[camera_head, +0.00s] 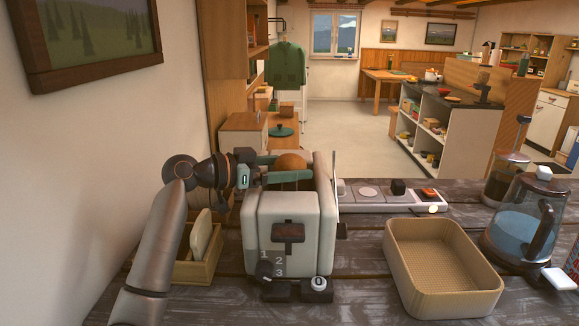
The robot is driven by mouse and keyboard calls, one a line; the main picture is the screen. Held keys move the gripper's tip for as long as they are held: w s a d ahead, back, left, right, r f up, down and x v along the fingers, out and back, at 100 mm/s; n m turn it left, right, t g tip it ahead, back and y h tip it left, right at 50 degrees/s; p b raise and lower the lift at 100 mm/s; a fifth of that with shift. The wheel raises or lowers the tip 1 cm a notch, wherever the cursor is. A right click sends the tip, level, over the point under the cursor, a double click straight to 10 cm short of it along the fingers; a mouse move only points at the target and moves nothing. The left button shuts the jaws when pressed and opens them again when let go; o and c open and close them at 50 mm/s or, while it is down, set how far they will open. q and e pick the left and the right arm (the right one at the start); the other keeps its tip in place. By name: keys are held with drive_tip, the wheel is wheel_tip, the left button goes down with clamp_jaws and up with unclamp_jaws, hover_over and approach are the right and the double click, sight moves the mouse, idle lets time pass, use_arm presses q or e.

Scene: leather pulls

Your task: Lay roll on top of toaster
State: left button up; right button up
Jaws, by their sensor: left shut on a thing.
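The toaster (290,234) is a cream-white box with a dark lever and a dial marked with numbers on its front, standing on the dark plank table. The roll (291,162) is round and orange-brown. My left gripper (297,169) comes in from the left and is shut on the roll, with its teal fingers on either side. It holds the roll over the toaster's top, towards the back. I cannot tell whether the roll touches the toaster. The toaster's slots are hidden. My right gripper is not in view.
A wooden holder (197,269) with bread slices stands left of the toaster, beside my left arm. An empty woven basket (443,292) is on the right. A glass kettle (520,222) stands farther right. A light tray (372,205) with small items lies behind.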

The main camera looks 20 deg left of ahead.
sight(276, 167)
use_arm(q)
drive_tip(key=shift+f, duration=0.2)
drive_tip(key=o, duration=0.8)
drive_tip(key=shift+c, duration=0.2)
drive_tip(key=shift+r, duration=0.15)
drive_tip(key=shift+a+r, duration=0.1)
drive_tip(key=shift+r, duration=0.05)
drive_tip(key=b+v, duration=0.1)
drive_tip(key=v, duration=0.5)
drive_tip(key=shift+s+a, duration=0.2)
drive_tip(key=shift+s, duration=0.05)
drive_tip(key=shift+s+a, duration=0.25)
drive_tip(key=shift+s, duration=0.05)
